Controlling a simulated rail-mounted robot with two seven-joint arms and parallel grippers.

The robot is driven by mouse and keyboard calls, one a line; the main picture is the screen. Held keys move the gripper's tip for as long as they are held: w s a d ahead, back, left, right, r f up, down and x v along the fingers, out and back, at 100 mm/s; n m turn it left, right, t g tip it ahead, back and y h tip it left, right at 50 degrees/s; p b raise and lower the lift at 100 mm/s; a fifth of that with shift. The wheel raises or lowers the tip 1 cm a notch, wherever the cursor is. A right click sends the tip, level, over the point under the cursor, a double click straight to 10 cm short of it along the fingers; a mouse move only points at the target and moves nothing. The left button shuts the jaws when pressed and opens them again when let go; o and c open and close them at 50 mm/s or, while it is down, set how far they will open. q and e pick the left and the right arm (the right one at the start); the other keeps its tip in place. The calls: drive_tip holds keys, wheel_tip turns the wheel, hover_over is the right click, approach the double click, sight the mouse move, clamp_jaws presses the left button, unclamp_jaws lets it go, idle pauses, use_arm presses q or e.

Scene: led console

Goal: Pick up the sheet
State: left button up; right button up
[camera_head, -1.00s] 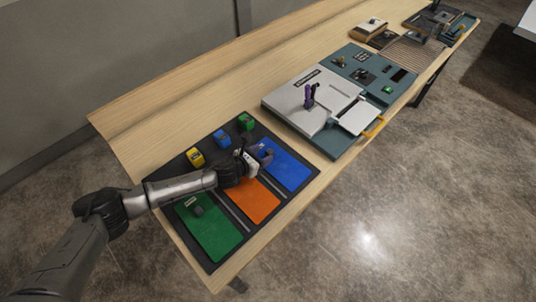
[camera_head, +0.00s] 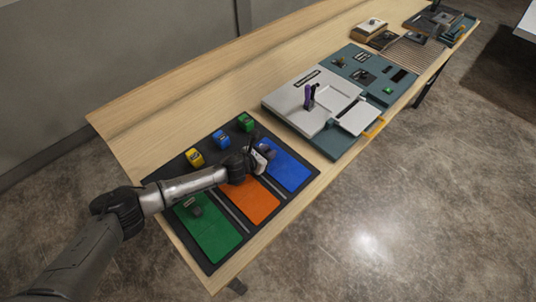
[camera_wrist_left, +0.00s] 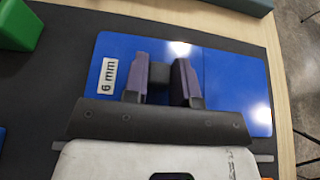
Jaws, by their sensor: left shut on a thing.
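The blue sheet (camera_head: 290,174) lies in the far-right bay of a dark tray (camera_head: 200,259). In the left wrist view the blue sheet (camera_wrist_left: 232,95) carries a "6 mm" label. My left gripper (camera_head: 265,153) is over this sheet's upper left part. In the left wrist view my left gripper (camera_wrist_left: 160,76) has its fingers shut on a dark block, the sheet's handle, mostly hidden between them. The sheet looks flat in the tray; I cannot tell any lift. My right gripper is not in view.
An orange sheet (camera_head: 251,202) and a green sheet (camera_head: 210,232) lie beside it. Yellow (camera_head: 195,158), blue (camera_head: 221,140) and green (camera_head: 245,122) blocks stand along the tray's back. A grey console (camera_head: 305,106) with a purple lever (camera_head: 308,97) stands to the right.

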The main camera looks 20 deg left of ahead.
use_arm(q)
clamp_jaws()
drive_tip(key=shift+r, duration=0.1)
